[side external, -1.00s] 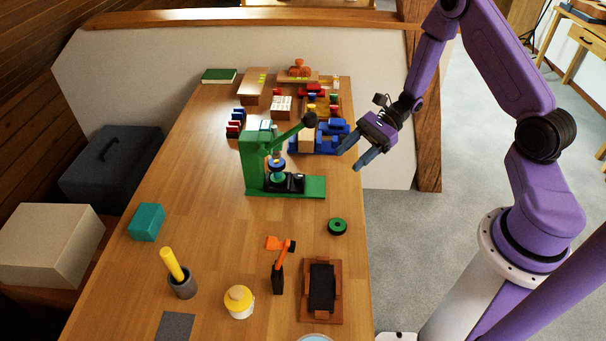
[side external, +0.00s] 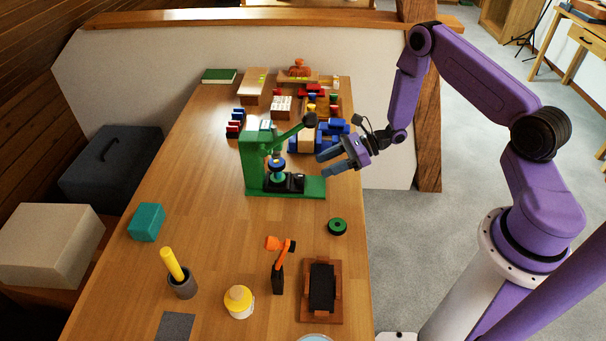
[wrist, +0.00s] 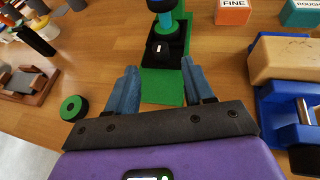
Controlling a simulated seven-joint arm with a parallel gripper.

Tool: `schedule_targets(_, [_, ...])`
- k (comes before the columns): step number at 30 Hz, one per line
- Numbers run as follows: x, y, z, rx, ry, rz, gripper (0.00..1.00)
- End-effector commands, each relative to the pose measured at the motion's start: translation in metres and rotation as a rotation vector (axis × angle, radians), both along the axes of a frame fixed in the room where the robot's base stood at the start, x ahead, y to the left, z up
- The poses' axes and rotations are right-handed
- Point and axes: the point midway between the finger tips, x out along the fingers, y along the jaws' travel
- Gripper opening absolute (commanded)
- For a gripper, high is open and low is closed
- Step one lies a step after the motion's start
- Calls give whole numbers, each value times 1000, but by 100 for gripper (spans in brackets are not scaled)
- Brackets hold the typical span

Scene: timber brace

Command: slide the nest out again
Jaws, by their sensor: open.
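The nest, a dark block with a pale mark on top (wrist: 160,48), sits on the green base of the press (side external: 256,170). In the side view the nest (side external: 294,182) lies just right of the blue and teal parts (side external: 277,170) under the ram. In the wrist view those parts stand at its far end. My gripper (side external: 320,164) is open and empty, right of the press and slightly above the base's right end. In the wrist view its two blue fingers (wrist: 158,82) straddle the near strip of green base, short of the nest.
A blue fixture with a wooden block (wrist: 290,60) stands close on the right in the wrist view. A green and black ring (side external: 337,226) lies on the table nearer the side camera. The press lever (side external: 308,120) rises above the base. The table's right edge is nearby.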

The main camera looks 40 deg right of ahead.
Motion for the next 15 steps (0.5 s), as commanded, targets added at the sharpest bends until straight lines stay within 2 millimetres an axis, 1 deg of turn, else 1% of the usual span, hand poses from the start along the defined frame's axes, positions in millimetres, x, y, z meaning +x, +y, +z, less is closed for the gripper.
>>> schedule_targets(1, [4,8,-4,-1,-1,3,52])
schedule_targets(6, [18,33,-16,-1,0,3,52])
schedule_targets(12, [31,54,-26,0,0,1,52])
schedule_targets(15, [34,60,-28,0,0,1,52])
